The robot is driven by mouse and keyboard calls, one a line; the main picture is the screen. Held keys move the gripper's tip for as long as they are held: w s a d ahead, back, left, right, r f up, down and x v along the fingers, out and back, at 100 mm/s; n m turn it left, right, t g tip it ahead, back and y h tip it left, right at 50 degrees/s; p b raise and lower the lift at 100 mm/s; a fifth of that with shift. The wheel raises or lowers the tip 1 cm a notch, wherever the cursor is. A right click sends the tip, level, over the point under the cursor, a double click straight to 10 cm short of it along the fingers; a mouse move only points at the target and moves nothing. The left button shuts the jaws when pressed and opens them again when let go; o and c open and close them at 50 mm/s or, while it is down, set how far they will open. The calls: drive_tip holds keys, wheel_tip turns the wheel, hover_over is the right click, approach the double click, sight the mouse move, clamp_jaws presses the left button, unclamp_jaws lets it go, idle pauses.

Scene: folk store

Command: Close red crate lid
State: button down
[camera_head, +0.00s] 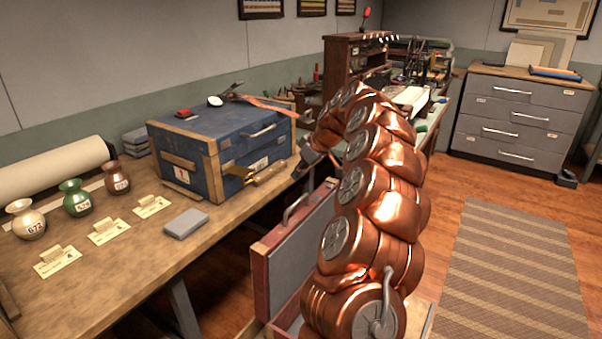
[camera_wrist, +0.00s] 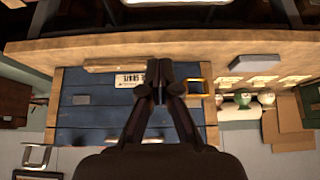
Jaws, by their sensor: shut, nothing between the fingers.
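The red crate stands low in front of the table in the head view, largely hidden behind my arm. In the head view the arm's end is beside the blue crate (camera_head: 205,135), above and behind the red lid.
The wooden table (camera_head: 120,265) holds the closed blue crate, several vases (camera_head: 76,197) with cards, and a grey block (camera_head: 186,223). A grey drawer cabinet (camera_head: 520,115) stands at the back right. The floor around the striped rug (camera_head: 510,270) is clear.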

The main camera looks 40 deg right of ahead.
sight(299, 210)
drive_tip(key=f, duration=0.4)
drive_tip(key=f+p, duration=0.1)
drive_tip(key=f, duration=0.1)
drive_tip(key=shift+w+a+f, duration=0.15)
drive_tip(key=shift+w+f, duration=0.05)
drive_tip(key=shift+w, duration=0.15)
drive_tip(key=shift+s+f, duration=0.2)
drive_tip(key=shift+s, duration=0.2)
